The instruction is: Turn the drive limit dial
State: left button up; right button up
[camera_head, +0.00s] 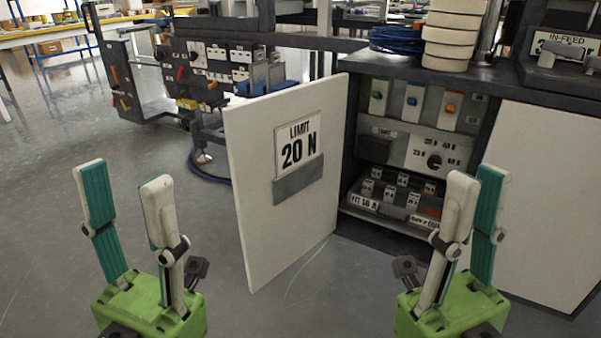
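The drive limit dial (434,161) is a round black knob on a grey panel inside an open cabinet at the right. Markings of several N values sit around it; its exact setting is too small to read. The cabinet door (250,170) stands open and bears a sign (298,145) reading "LIMIT 20 N". My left gripper (122,175) is open and empty, left of the door. My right gripper (478,175) is open and empty, in front of the cabinet, to the right of the dial in the picture and apart from it.
White round stacks (452,35) and a blue cable coil (397,38) stand on top. A white panel (545,200) closes the right side.

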aim_at(434, 163)
jog(key=l+z, duration=0.15)
jog(key=l, duration=0.25)
jog(key=i+l+z, duration=0.15)
jog(key=l, duration=0.25)
jog(key=i+l+z, duration=0.15)
jog(key=l, duration=0.25)
jog(key=i+l+z, duration=0.1)
jog(key=l, duration=0.25)
jog(key=i+l+z, duration=0.15)
jog(key=l, duration=0.25)
jog(key=i+l+z, duration=0.15)
jog(key=l, duration=0.2)
